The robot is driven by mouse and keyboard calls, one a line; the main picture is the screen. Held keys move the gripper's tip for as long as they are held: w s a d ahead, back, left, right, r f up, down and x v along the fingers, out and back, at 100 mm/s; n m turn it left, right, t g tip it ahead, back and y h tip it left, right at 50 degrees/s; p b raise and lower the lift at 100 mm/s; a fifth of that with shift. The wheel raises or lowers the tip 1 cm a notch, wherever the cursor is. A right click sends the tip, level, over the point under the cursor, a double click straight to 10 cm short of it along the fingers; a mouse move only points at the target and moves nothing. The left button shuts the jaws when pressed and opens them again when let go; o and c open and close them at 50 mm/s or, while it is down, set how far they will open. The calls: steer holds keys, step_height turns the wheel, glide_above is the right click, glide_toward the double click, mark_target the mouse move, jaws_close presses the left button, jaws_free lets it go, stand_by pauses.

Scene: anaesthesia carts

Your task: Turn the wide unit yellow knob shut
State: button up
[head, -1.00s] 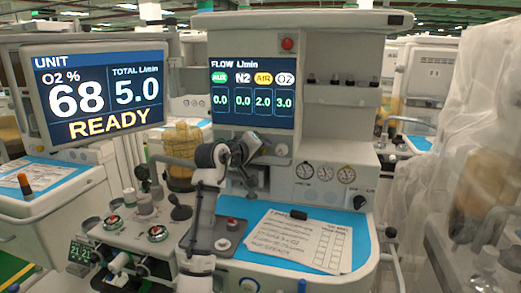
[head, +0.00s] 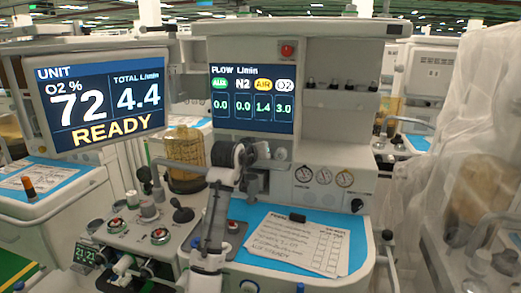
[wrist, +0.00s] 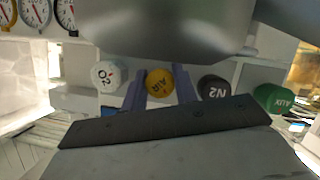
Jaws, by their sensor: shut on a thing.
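The yellow AIR knob (wrist: 159,82) sits between the two purple fingers of my gripper (wrist: 160,88) in the wrist view, and the gripper is shut on it. In the head view my arm hides the knob on the front of the wide unit (head: 345,100). The flow screen (head: 252,100) reads AUX 0.0, N2 0.0, AIR 1.4 and O2 3.0. The unit screen (head: 105,100) reads O2 72 %, total 4.4 L/min and READY.
In the wrist view the white O2 knob (wrist: 104,76) is left of the yellow one; the black N2 knob (wrist: 213,89) and green AUX knob (wrist: 272,98) are right. Below, a paper form (head: 295,243) lies on the blue worktop (head: 357,235).

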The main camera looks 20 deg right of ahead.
steer(key=m+t+y+p, duration=0.1)
steer(key=m+y, duration=0.1)
steer(key=m, duration=0.1)
steer(key=shift+m+t+y, duration=0.8)
steer(key=shift+m, duration=0.8)
steer(key=o, duration=0.7)
steer(key=b+v, duration=0.2)
steer(key=v, duration=1.2)
steer(key=shift+d, duration=0.1)
